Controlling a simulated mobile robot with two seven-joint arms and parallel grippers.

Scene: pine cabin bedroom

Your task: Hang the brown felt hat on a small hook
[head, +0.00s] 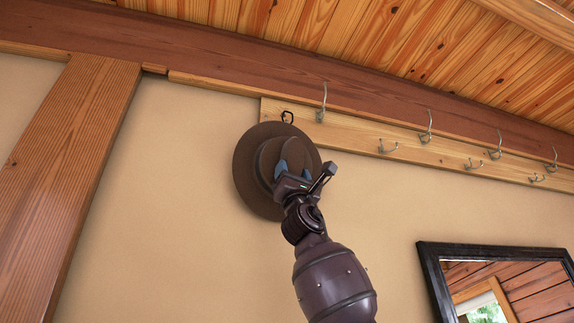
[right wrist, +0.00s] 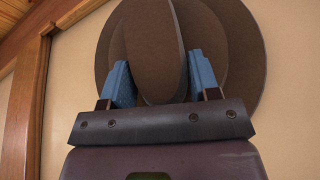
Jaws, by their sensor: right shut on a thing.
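The brown felt hat (head: 250,168) is upright against the board at the left end of the hook row, its crown facing me. A dark loop (head: 287,117) stands up from its top brim. My right gripper (head: 292,168) is shut on the crown; the right wrist view shows the blue fingers (right wrist: 160,68) on both sides of the hat's crown (right wrist: 152,45). Small hooks (head: 388,147) (head: 474,164) (head: 537,178) sit low on the board, right of the hat. Whether the loop touches a hook, or one is hidden behind the hat, I cannot tell. My left gripper is out of view.
Larger hooks (head: 322,102) (head: 427,127) stick up above the small ones along the pale wooden board (head: 350,136). A dark-framed mirror (head: 430,262) hangs at lower right. A wooden post (head: 75,170) stands at left. The wall between post and hat is bare.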

